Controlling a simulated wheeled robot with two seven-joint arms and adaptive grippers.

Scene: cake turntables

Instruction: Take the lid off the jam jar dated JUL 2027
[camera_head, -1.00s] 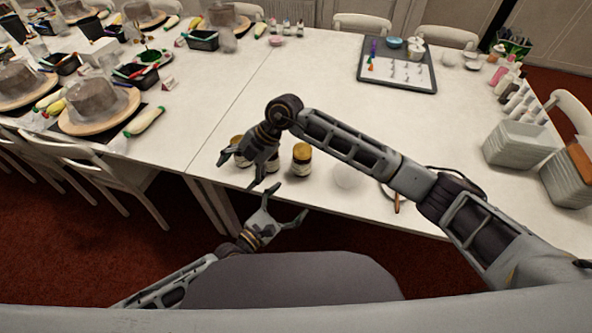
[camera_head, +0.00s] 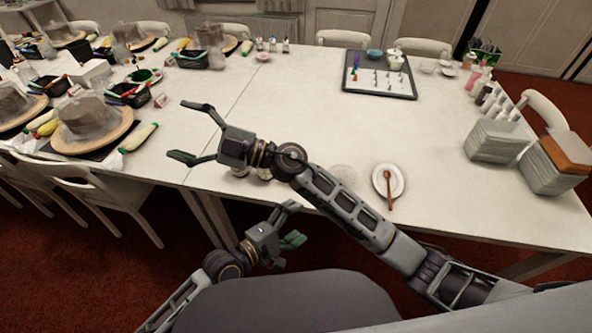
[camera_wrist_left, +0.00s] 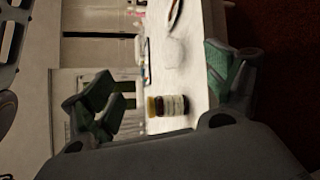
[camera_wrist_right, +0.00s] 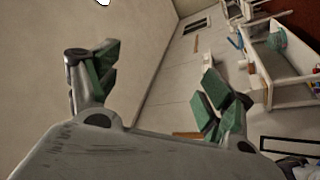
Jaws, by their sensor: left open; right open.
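The jam jars stand near the table's front edge. In the head view parts of two jars (camera_head: 240,170) (camera_head: 264,174) show below my right forearm, which hides the rest. The left wrist view shows a jar with a yellow lid, dark contents and a pale label (camera_wrist_left: 172,105), lying sideways in that picture. No date is readable, so I cannot tell which jar is JUL 2027. My left gripper (camera_head: 296,222) is open and empty, in front of the table edge near the jars. My right gripper (camera_head: 180,130) is open and empty, above the table, left of and beyond the jars.
A plate with a wooden spoon (camera_head: 400,181) and a clear round item (camera_head: 344,174) are right of the jars. A dark tray (camera_head: 380,92) lies at the back. Stacked grey containers (camera_head: 497,141) stand at the right. The table middle (camera_head: 310,110) is clear.

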